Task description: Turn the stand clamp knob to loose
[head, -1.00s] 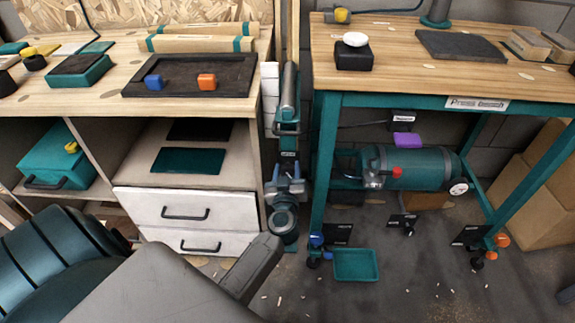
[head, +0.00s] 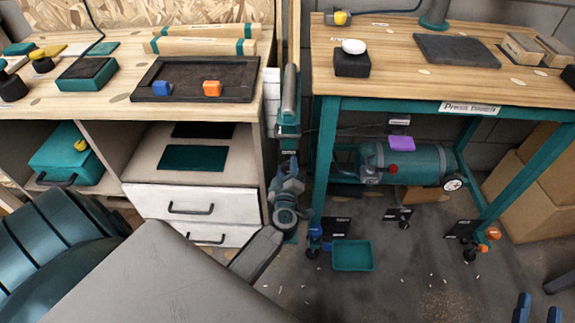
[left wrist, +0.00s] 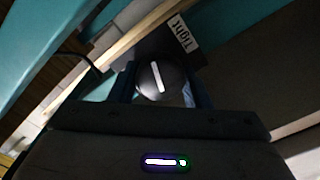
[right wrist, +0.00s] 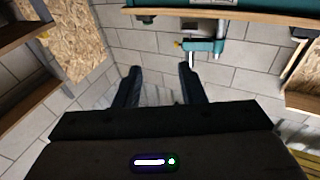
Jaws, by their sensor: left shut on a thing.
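In the left wrist view, the dark round clamp knob (left wrist: 160,78) carries a white pointer line, nearly upright and leaning slightly left at its top. A dark plate behind it has a white "Tight" label (left wrist: 183,33), up and right of the knob; the line's top points left of this label. My left gripper (left wrist: 163,86) has its fingers on both sides of the knob, shut on it. In the head view, my left gripper (head: 290,162) is between the benches, just below the stand's grey and teal upright (head: 290,90); the knob is hidden there. My right gripper (right wrist: 158,75) is open and empty.
The left bench (head: 110,107) has drawers below. The right bench (head: 375,88) has a teal tank (head: 425,165) and a small green tray (head: 353,256) underneath. My right gripper also shows at the lower right (head: 538,310), over open floor.

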